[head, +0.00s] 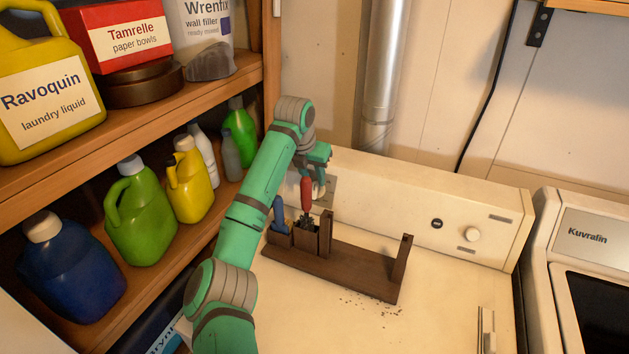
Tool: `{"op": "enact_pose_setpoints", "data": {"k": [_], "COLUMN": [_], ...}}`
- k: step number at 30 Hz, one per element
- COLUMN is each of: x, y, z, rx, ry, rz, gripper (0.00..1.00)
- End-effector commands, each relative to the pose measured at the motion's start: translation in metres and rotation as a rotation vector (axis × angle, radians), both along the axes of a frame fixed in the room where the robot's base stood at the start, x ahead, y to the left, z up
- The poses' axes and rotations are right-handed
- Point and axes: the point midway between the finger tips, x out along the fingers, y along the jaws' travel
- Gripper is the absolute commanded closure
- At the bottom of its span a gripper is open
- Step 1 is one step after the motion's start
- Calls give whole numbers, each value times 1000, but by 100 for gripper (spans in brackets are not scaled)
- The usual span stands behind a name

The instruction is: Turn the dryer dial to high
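The cream dryer (430,300) has a raised control panel (385,195) along its back. The dial's setting is too small to read. My gripper (319,190) is at the panel's left part, well left of the white dial, beside a greyish plate on the panel.
A brown wooden caddy (340,270) stands on the dryer top, holding a red-handled tool (306,195) and a blue-handled one (278,215) close to my gripper. Dark crumbs lie in front. Shelves with bottles stand left; another appliance (585,260) stands right. The dryer top's right part is mostly clear.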

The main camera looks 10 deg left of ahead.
Motion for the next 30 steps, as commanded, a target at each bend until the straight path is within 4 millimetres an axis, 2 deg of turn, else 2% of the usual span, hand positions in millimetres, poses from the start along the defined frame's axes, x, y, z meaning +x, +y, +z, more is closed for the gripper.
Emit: {"op": "enact_pose_setpoints", "data": {"k": [6, 16, 17, 18, 21, 30], "x": [8, 9, 9, 9, 9, 9], "y": [-2, -2, -2, -2, -2, -2], "z": [-19, -22, -22, -22, -22, -22], "rx": [0, 0, 0, 0, 0, 12], "ry": [0, 0, 0, 0, 0, -2], "rz": [0, 0, 0, 0, 0, -4], "gripper": [69, 69, 71, 81, 100, 100]}}
